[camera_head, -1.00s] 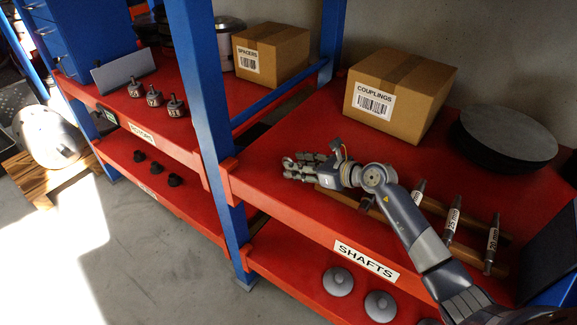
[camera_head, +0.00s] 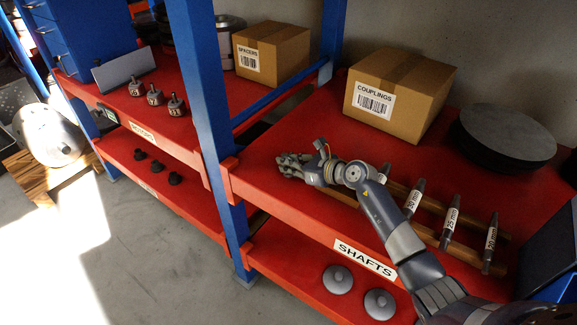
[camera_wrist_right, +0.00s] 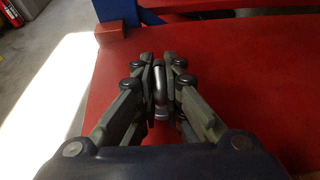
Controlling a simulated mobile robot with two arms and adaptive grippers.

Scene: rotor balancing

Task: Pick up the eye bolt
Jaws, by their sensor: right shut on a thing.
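My right gripper (camera_head: 289,163) is over the red shelf marked SHAFTS, near its left end by the blue post. Only part of the eye bolt shows between the fingers; the rest is hidden. In the head view it cannot be made out behind the fingers. Whether it still touches the shelf cannot be told. My left gripper is not in view.
Several labelled shafts (camera_head: 451,221) lie on wooden rails to the right. The COUPLINGS box (camera_head: 400,95) and a dark round disc stack (camera_head: 505,137) stand behind. A blue post (camera_head: 215,120) rises to the left. The red shelf (camera_head: 265,150) around the gripper is bare.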

